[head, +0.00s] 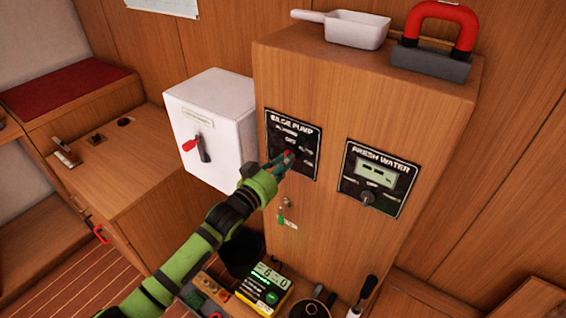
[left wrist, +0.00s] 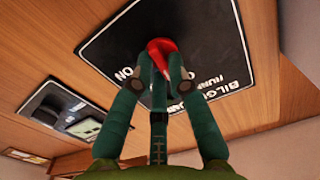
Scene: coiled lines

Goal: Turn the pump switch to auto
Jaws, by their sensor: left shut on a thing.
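The bilge pump panel (head: 306,133) is a black plate on the front of the wooden cabinet, and it also fills the middle of the left wrist view (left wrist: 120,45). Its red switch knob (left wrist: 160,47) sits between the fingertips of my left gripper (left wrist: 163,70). In the head view my left gripper (head: 283,160) reaches the lower part of the panel and covers most of the knob. The fingers are shut on the knob. The gripper hides some lettering, so I cannot tell which position the knob points to. My right gripper is not in view.
The fresh water panel (head: 377,180) with a dark knob is to the right on the same cabinet (head: 330,220). A white box (head: 211,125) with a red-handled switch is to the left. A scoop (head: 345,29) and a red-handled tool (head: 436,42) rest on top. A small meter (head: 264,289) stands below.

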